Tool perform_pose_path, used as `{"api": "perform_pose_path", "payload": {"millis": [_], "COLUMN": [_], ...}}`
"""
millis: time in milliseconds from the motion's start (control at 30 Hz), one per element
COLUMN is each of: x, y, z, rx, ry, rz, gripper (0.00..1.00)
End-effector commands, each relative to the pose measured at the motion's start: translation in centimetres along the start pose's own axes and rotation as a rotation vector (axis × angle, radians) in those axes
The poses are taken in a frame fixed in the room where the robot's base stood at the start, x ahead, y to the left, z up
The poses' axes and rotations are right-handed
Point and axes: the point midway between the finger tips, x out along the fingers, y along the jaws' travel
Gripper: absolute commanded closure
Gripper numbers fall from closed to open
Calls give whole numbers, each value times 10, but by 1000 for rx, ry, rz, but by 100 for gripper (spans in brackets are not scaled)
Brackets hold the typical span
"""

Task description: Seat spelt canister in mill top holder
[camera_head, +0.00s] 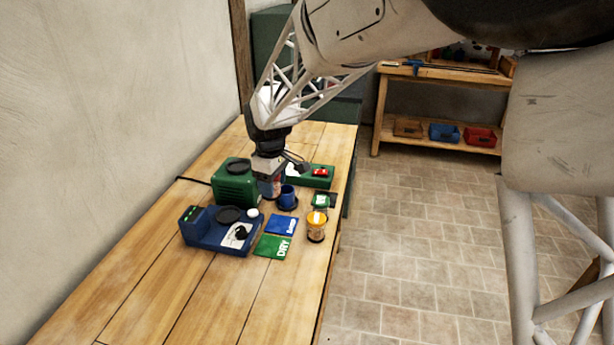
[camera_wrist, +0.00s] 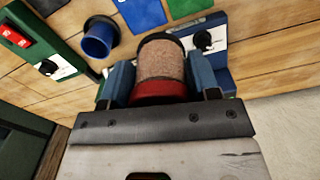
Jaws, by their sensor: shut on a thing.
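My gripper (camera_head: 269,176) is shut on a canister (camera_head: 273,187), just right of the green machine. In the wrist view the canister (camera_wrist: 160,62) shows pinkish-brown grain, a dark far end and a red band nearest the palm, between two blue finger pads. No readable name shows on it, so I cannot confirm that it is spelt. The green machine (camera_head: 229,187) has a dark round fitting (camera_head: 237,167) on top. A blue machine (camera_head: 200,232) in front has a dark round top (camera_head: 229,214). I cannot tell which fitting is the mill's holder; both look empty.
A blue cup (camera_head: 288,196) stands right of the held canister. Behind it is a green box with a red switch (camera_head: 320,171). Blue (camera_head: 281,224) and green (camera_head: 273,246) cards lie flat. The near table is clear.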

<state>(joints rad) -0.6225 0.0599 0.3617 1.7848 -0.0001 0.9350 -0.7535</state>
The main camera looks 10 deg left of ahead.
Motion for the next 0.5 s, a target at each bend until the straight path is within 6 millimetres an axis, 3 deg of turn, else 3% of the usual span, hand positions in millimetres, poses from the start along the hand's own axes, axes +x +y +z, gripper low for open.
{"api": "perform_pose_path", "payload": {"millis": [500], "x": [-31], "y": [62], "z": [-105], "rx": [-1], "ry": [0], "rz": [0], "gripper": [74]}}
